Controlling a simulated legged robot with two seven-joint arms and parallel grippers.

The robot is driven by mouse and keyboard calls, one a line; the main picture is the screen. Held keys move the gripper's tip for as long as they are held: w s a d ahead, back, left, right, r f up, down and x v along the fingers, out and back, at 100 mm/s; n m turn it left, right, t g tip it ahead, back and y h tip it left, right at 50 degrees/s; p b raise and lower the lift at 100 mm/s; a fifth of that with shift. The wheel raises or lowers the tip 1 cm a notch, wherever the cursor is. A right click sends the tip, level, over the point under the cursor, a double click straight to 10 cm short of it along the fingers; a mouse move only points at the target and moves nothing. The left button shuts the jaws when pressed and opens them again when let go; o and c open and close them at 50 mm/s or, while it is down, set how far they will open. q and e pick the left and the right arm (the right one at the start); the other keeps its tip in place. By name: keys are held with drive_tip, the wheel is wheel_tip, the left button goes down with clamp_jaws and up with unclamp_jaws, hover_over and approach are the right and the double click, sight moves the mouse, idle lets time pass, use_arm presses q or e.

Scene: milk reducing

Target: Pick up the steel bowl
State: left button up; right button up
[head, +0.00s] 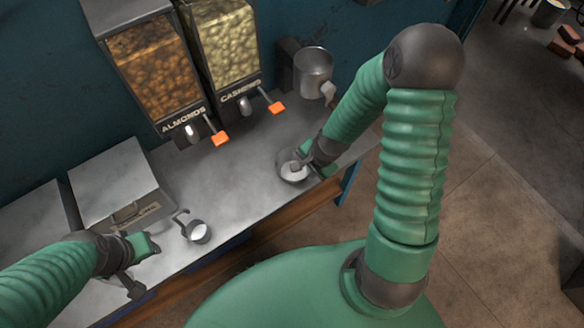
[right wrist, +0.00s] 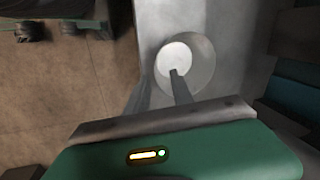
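A small round steel bowl (head: 285,161) with white liquid in it stands near the right end of the steel counter. My right gripper (head: 309,164) is at its right side. In the right wrist view, the bowl (right wrist: 204,67) lies beyond the gripper's two fingers (right wrist: 161,74). One finger reaches over the white liquid and the other is outside the rim, with a gap between them. Whether they touch the wall I cannot tell. My left gripper (head: 143,266) is open and empty at the counter's front left.
A small metal cup (head: 197,232) with white contents and a handle stands mid-counter. A lidded metal box (head: 122,188) is left of it. Almond (head: 155,70) and cashew (head: 228,45) dispensers and a steel pitcher (head: 314,72) line the back. Bare counter lies between cup and bowl.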

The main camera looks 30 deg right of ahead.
drive_tip(key=x, duration=0.4)
drive_tip(key=d+x, duration=0.1)
drive_tip(key=x, duration=0.2)
drive_tip(key=shift+s+d+f, duration=0.1)
drive_tip(key=shift+s+f, duration=0.05)
drive_tip(key=shift+s, duration=0.15)
drive_tip(key=shift+c, duration=0.6)
clamp_jaws()
idle(0.3)
